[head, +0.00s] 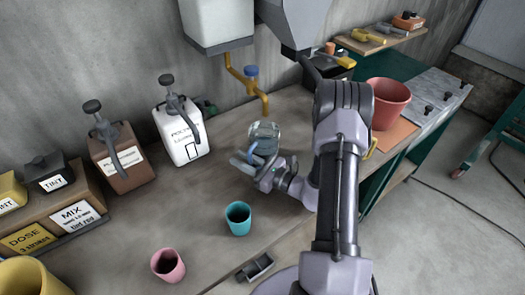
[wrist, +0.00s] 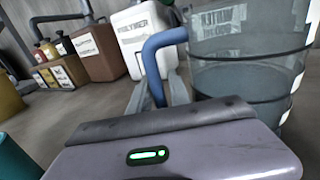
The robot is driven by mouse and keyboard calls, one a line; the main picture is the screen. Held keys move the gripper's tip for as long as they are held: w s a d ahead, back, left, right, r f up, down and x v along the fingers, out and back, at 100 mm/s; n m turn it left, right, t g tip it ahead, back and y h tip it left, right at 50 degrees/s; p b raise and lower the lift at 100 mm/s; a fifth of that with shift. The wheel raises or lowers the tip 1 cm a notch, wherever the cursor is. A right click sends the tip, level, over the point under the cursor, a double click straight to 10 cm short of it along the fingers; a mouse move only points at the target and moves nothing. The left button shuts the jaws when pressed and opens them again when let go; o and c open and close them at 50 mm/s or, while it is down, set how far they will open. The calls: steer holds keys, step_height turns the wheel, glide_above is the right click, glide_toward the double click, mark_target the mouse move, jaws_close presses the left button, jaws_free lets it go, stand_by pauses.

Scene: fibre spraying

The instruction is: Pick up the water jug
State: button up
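The water jug (head: 264,136) is a clear, bluish see-through vessel. It stands upright on the bench below the yellow tap. In the wrist view the jug (wrist: 246,75) fills the right side, close up, with its blue handle (wrist: 163,55) toward me. My gripper (head: 247,158) is low at the near side of the jug. In the wrist view its two grey fingers (wrist: 160,92) lie on either side of the handle's lower part. I cannot tell whether they press on it. The fingertips are partly hidden behind the handle.
A white polymer container (head: 181,130) and a brown container (head: 121,156) stand to the left. A yellow tap (head: 250,86) hangs just above the jug. A teal cup (head: 238,218) and a pink cup (head: 168,265) stand nearer. A red bucket (head: 388,103) is at right.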

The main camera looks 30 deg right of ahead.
jaws_close()
stand_by(1.4)
